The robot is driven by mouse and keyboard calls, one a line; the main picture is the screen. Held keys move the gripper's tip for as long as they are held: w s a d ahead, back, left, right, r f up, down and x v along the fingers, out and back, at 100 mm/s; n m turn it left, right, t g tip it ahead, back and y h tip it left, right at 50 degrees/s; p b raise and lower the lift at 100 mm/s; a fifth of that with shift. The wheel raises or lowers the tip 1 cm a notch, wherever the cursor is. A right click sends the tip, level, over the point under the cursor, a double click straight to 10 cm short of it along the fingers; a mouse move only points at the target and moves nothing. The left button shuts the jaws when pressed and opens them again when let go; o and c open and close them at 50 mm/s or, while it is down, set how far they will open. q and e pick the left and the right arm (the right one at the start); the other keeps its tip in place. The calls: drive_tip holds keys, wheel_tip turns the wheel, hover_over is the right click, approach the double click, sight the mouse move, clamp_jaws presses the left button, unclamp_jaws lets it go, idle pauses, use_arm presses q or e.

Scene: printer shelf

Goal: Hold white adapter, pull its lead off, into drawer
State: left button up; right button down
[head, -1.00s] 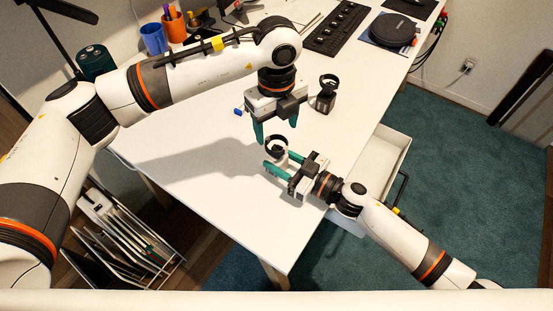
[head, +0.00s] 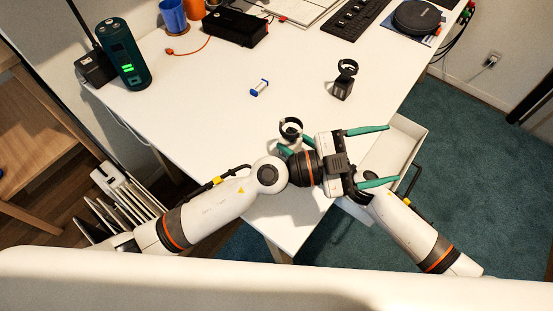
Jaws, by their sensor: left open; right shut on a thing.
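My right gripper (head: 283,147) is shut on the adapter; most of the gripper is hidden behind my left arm. Whether the lead is still plugged in cannot be told. My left gripper (head: 392,155) is open, its green fingers pointing right over the open white drawer (head: 411,126) at the table's right edge. Nothing shows between its fingers. Part of the drawer's inside is hidden by the gripper.
A black adapter with a coiled lead (head: 342,88) stands on the table (head: 200,110) to the right. A small blue-and-white object (head: 260,88) lies mid-table. A dark green cylinder (head: 127,55) and black box (head: 235,27) stand farther back. The middle-left is clear.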

use_arm(q)
drive_tip(key=w+a+f+n+t+y, duration=0.3)
drive_tip(key=a+n+t+y, duration=0.3)
drive_tip(key=a+n+t, duration=0.45)
drive_tip(key=n+t+y, duration=0.3)
drive_tip(key=n+y, duration=0.5)
approach(295, 118)
drive_tip(key=x, duration=0.6)
drive_tip(key=f+x, duration=0.1)
drive_tip(key=x, duration=0.3)
drive_tip(key=shift+w, duration=0.15)
drive_tip(key=shift+c, duration=0.5)
drive_tip(key=c, duration=1.1)
drive_tip(key=shift+a, duration=0.1)
drive_tip(key=shift+r, duration=0.15)
drive_tip(key=shift+r, duration=1)
